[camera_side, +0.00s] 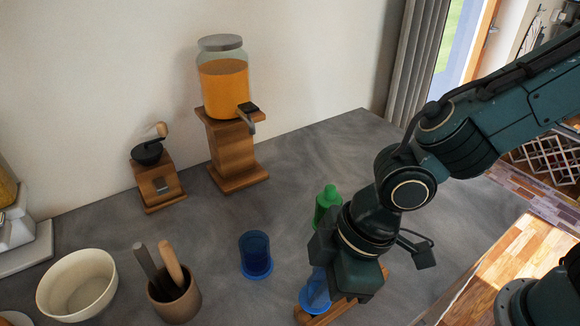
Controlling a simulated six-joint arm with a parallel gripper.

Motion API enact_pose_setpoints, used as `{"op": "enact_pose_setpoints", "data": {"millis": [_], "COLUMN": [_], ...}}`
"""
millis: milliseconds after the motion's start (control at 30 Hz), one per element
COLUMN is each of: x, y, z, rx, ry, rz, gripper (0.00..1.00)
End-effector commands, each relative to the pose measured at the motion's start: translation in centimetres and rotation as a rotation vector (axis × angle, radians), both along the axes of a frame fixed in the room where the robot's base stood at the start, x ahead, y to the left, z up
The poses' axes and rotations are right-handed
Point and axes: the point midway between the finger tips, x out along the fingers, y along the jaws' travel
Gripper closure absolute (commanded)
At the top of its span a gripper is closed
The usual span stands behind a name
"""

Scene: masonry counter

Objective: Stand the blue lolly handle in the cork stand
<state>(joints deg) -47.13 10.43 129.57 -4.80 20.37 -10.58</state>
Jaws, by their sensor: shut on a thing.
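My gripper (345,279) is low at the front right, pointing down and shut on a blue piece, which I take to be the blue lolly handle (316,291). The handle's lower part flares out at the left of the jaws; the jaws hide the rest. The brown stand (312,318) lies right below and behind it, mostly covered by my gripper. The handle overlaps the stand in the picture; I cannot tell whether they touch. A second, darker blue piece with a wide bottom rim (256,254) stands on the counter to the left.
A green piece (327,203) stands just behind my gripper, partly hidden. A wooden cup with two sticks (174,301), a cream bowl (78,285), a grinder (157,184) and an orange drink dispenser (224,92) stand left and back. The grey counter is clear around the darker blue piece.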

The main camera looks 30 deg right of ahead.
Motion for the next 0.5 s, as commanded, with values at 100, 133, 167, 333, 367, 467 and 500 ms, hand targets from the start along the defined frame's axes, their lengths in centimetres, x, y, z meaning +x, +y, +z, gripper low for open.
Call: {"op": "enact_pose_setpoints", "data": {"millis": [100,133,167,333,367,467,500], "x": [0.00,0.00,0.00,-0.01,-0.01,-0.01,-0.01], "y": [-0.01,0.00,0.00,-0.01,-0.01,-0.02,-0.02], "z": [-0.24,-0.29,-0.34,-0.63,-0.69,-0.86,-0.92], "rx": [0.000,0.000,0.000,0.000,0.000,-0.001,-0.001], "ry": [0.000,0.000,0.000,0.000,0.000,0.000,0.000], "rz": [0.000,0.000,0.000,0.000,0.000,0.000,0.000], "gripper": [1.00,1.00,1.00,1.00,1.00,1.00,1.00]}}
